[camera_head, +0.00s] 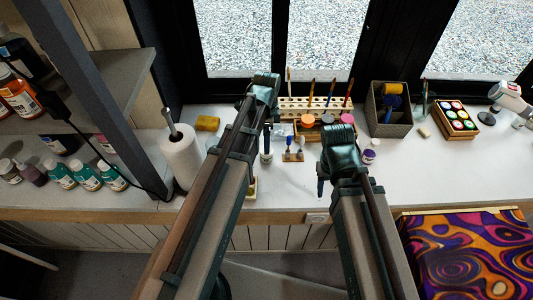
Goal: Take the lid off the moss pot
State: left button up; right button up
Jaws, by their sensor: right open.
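I cannot single out a moss-coloured pot in the head view. A white pot with a purple band (369,156) stands just right of my right gripper. My right gripper (322,186) is open above the front of the worktop, and its wrist hides what lies behind it. My left arm reaches farther back, toward the rack; its gripper (266,152) points down, and its jaws are not clear.
The white worktop (420,185) is bare at front right. A paper roll (180,158) and yellow sponge (207,124) stand left. A brush rack (300,104), grey bin (390,125) and wooden paint box (456,128) line the back. Shelves with bottles (60,175) fill the left.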

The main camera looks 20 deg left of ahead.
pick_arm(q)
jog(key=shift+s+f+b, duration=0.1)
jog(key=shift+f+b, duration=2.55)
jog(key=shift+b, duration=0.05)
jog(key=shift+r, duration=0.1)
pick_arm(e)
notch_tip(320, 180, down, 5)
jog(key=shift+f, duration=0.1)
pick_arm(q)
jog(key=c, duration=1.4)
